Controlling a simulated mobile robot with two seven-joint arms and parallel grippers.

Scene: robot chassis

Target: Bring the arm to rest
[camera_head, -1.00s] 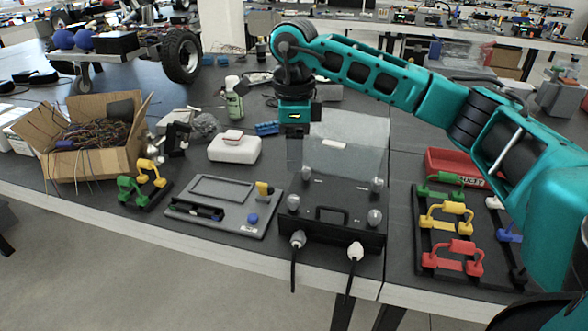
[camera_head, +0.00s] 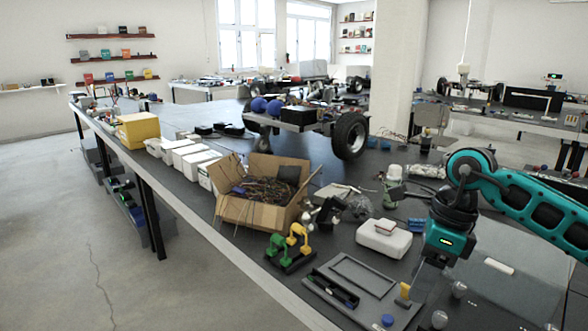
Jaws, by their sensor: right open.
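My right arm (camera_head: 525,200) is teal and black and reaches in from the right edge over the dark table. My right gripper (camera_head: 440,264) hangs down at its end, in front of a dark case with a clear lid (camera_head: 510,265). It is open, and I see nothing held in it. Its fingers are hard to make out against the dark case. My left arm and left gripper are not in view.
A grey panel (camera_head: 362,272) and a white box (camera_head: 384,238) lie left of the gripper. A cardboard box of wires (camera_head: 262,210), a holder with green and yellow handles (camera_head: 290,262) and a wheeled chassis (camera_head: 300,124) stand further left. The floor at left is clear.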

